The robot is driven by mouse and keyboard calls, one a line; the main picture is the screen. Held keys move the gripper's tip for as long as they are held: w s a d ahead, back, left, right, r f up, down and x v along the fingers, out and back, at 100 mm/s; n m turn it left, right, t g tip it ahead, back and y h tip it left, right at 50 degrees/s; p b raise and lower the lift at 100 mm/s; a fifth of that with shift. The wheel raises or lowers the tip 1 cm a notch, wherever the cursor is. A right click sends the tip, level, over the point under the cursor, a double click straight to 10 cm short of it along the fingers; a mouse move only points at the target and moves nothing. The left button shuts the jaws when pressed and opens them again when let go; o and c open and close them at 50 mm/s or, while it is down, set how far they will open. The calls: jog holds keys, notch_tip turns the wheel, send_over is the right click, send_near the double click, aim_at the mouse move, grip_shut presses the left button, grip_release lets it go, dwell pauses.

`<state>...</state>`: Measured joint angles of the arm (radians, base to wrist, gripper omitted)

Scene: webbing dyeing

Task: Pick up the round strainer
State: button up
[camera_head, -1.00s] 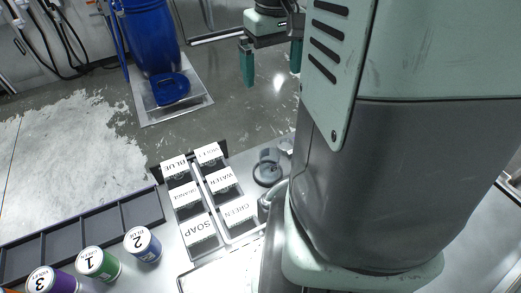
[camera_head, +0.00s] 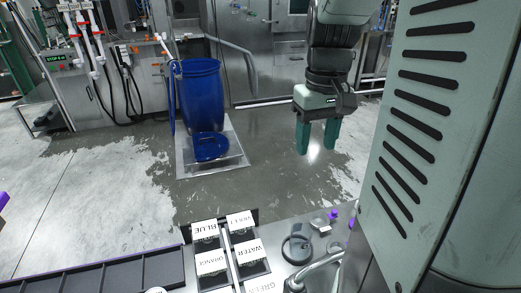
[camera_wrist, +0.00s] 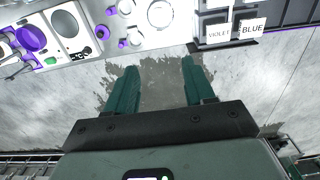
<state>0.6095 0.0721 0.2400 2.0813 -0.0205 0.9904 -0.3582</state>
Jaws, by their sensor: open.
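My gripper (camera_head: 317,146) is open and empty, its two green fingers pointing down over the floor beyond the table's far edge. It also shows in the wrist view (camera_wrist: 156,78), with nothing between the fingers. A round grey item with a dark rim (camera_head: 297,248) sits on the table right of the labelled bins and may be the round strainer; I cannot tell for sure. In the wrist view, a round pale item (camera_wrist: 160,14) stands at the top, ahead of the fingers and apart from them.
Labelled bins (camera_head: 226,232) stand left of the round item. A curved metal tap (camera_head: 318,268) is close in front of it. Small purple-and-white items (camera_wrist: 134,36) and a scale-like device (camera_wrist: 66,22) are nearby. A blue barrel (camera_head: 201,95) stands on the floor beyond.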

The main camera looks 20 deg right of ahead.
jog(key=w+d+f+m, duration=0.5)
jog(key=d+f+m, duration=0.6)
jog(key=f, duration=0.3)
jog(key=m, duration=0.7)
send_over(336, 211)
notch_tip(336, 211, down, 10)
notch_tip(336, 211, down, 5)
jog(key=shift+w+f, duration=0.1)
jog(key=shift+d+f, duration=0.1)
jog(key=shift+f, duration=2.8)
grip_shut()
